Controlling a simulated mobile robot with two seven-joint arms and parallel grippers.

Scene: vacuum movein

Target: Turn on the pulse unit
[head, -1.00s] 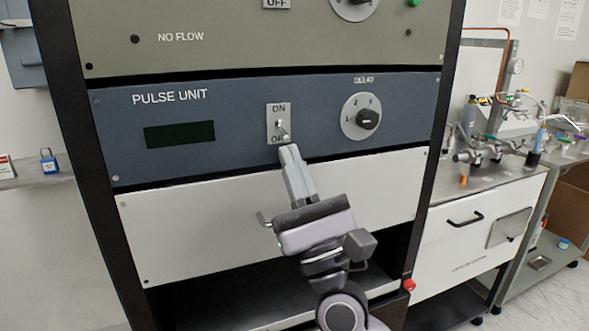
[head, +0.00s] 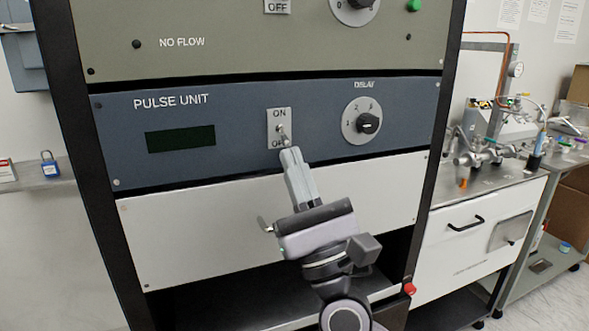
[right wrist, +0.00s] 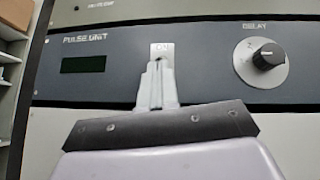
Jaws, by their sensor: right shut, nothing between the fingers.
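The pulse unit (head: 235,165) is a blue-grey rack panel with a dark, blank display (head: 180,138). Its toggle switch (head: 281,131) sits on a small light plate marked ON above and OFF below, and its lever appears to point down. My right gripper (head: 290,152) is shut and empty, its fingertips just below the switch plate, overlapping its lower edge in the head view. I cannot tell if they touch the lever. In the right wrist view the fingers (right wrist: 157,72) hide the lower plate and the lever. My left gripper is not in view.
A delay knob (head: 368,123) is right of the switch. A grey-green panel (head: 245,40) marked NO FLOW is above, a plain white panel (head: 200,235) below.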

